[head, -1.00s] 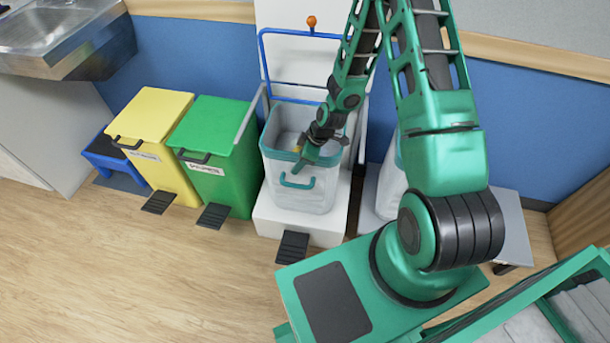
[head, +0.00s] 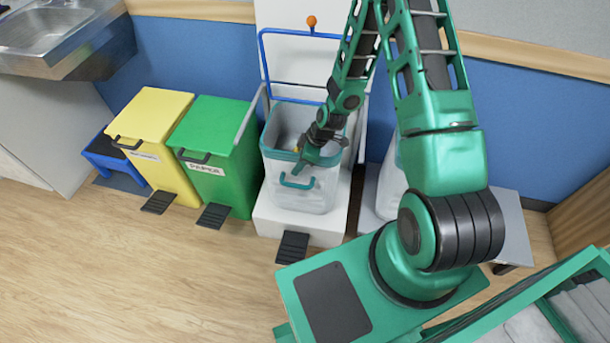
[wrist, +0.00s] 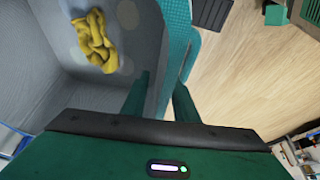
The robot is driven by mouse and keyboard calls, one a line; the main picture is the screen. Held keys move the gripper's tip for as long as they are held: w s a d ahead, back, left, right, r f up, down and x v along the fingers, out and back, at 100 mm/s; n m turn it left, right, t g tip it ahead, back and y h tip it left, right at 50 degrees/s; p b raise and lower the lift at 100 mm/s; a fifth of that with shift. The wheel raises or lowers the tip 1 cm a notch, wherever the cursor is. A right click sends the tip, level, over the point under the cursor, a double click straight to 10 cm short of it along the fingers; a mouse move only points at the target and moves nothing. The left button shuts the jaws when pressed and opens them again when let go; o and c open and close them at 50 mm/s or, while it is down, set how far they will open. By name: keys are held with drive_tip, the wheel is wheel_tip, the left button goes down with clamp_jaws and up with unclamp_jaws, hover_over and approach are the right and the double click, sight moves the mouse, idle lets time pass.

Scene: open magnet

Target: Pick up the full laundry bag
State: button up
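The laundry bag (head: 310,199) is a pale, see-through-looking bag with a teal rim and a teal front handle (head: 297,184). It stands upright on a white stand. My gripper (head: 300,166) is at its front rim, pointing down. In the wrist view my gripper (wrist: 160,97) has its two fingers apart, one on the inner side of the bag's teal rim (wrist: 174,35) and one on the outer side. I cannot tell whether either finger touches it. A crumpled yellow cloth (wrist: 95,42) lies inside the grey interior.
A green bin (head: 216,150) and a yellow bin (head: 152,120) stand to the left, with pedals in front. A blue rail (head: 290,31) rises behind the bag. Another pale bag (head: 391,185) is partly hidden by my arm. Wooden floor (head: 150,270) is clear in front.

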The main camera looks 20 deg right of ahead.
clamp_jaws()
idle(1.2)
